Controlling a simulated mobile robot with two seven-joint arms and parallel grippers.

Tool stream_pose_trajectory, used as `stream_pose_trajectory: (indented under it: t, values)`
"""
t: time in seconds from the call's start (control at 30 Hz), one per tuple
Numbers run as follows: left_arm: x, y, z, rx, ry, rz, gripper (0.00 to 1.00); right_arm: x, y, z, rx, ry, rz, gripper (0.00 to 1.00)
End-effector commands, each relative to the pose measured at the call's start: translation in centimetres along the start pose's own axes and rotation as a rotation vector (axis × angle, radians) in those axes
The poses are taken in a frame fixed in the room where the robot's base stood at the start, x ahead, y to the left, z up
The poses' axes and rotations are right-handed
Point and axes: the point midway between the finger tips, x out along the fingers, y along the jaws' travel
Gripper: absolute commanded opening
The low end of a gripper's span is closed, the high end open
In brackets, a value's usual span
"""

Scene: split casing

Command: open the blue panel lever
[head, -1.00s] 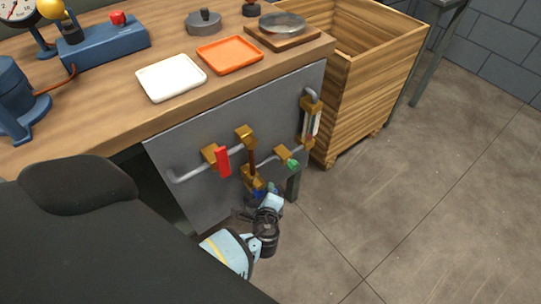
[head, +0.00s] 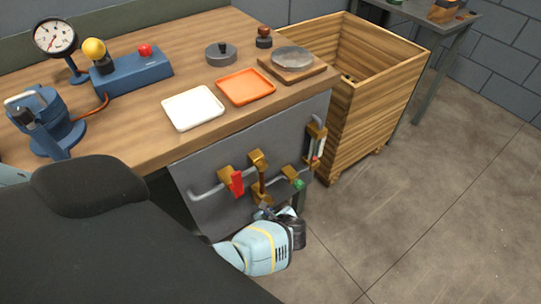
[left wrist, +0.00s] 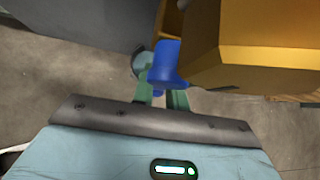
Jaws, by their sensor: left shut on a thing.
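The blue lever (left wrist: 164,62) shows in the left wrist view, beside a large yellow-orange valve body (left wrist: 270,60). My left gripper (left wrist: 162,97) is shut on the blue lever, its greenish fingers on either side of it. In the head view my left gripper (head: 266,213) is at the lower part of the grey panel (head: 218,170), just below the lowest brass valve (head: 262,198). The gripper and wrist hide most of the blue lever there. My right gripper is not in view.
A red lever (head: 237,183) and a green lever (head: 299,184) sit on neighbouring valves, close to my left gripper. Grey pipes cross the panel. A wooden crate (head: 375,100) stands to the right. The floor in front is open.

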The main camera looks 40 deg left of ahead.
Motion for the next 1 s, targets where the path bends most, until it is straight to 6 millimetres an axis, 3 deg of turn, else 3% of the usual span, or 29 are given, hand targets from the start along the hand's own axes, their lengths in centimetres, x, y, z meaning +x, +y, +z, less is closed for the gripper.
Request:
stream_pose_trajectory:
  t: [0.03, 0.8, 0.83, 1.0]
  values:
    - [-0.33, -0.06, -0.68, 0.018, 0.014, 0.011, 0.0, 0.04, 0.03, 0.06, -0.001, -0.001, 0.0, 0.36]
    - [-0.28, 0.69, -0.85, 0.091, 0.017, 0.088, 0.0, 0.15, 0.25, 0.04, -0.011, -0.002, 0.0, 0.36]
    - [-0.28, 0.7, -0.86, 0.091, 0.017, 0.088, 0.17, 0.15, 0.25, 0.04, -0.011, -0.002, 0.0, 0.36]
    - [-0.19, 0.69, -0.63, 0.089, 0.012, 0.089, 0.36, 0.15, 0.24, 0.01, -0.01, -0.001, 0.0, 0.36]
